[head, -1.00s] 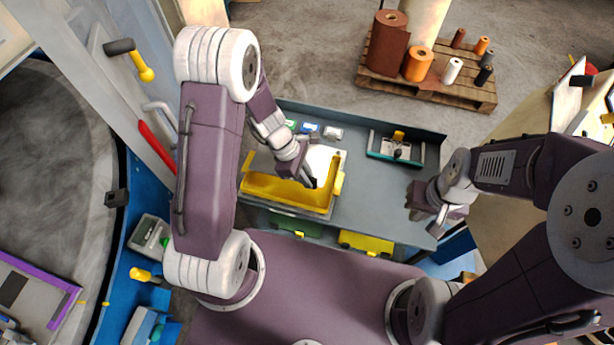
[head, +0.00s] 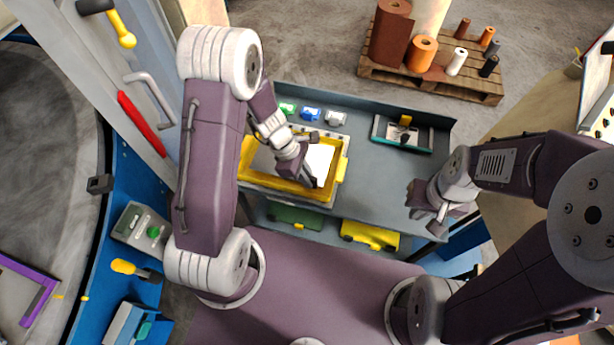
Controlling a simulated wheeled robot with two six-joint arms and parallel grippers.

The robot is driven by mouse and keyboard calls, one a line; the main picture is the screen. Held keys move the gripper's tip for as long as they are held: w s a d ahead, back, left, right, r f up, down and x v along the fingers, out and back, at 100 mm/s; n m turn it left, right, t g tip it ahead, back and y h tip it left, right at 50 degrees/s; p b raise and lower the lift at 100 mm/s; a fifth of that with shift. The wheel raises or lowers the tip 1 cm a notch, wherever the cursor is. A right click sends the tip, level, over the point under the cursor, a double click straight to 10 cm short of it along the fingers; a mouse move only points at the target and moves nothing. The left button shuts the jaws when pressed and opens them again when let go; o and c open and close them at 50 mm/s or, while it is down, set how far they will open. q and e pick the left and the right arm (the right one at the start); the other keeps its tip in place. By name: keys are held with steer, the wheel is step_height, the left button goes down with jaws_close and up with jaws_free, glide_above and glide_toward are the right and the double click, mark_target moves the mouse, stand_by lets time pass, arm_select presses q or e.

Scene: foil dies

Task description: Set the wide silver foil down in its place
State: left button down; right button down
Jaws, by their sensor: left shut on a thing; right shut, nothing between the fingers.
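My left gripper (head: 310,182) points down inside a yellow frame (head: 290,188) on the grey bench. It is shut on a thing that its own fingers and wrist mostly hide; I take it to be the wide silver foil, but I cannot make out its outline. A pale grey area shows inside the frame left of the gripper, and a bright white surface (head: 322,158) shows right of it. The frame looks nearly flat. My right gripper (head: 428,218) is shut and empty over the bench's right end.
Small green (head: 287,107), blue (head: 311,113) and silver (head: 335,118) items line the bench's back. A teal-edged fixture (head: 402,134) stands right of the frame. The bench between it and my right gripper is clear. A pallet (head: 430,82) holds several rolls behind.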

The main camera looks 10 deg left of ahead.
arm_select(q)
steer(key=shift+f+b, duration=0.5)
steer(key=shift+f, duration=0.05)
steer(key=c, duration=1.4)
jaws_free()
steer(key=shift+o, duration=0.2)
steer(key=p+v, duration=0.2)
steer(key=v, duration=0.7)
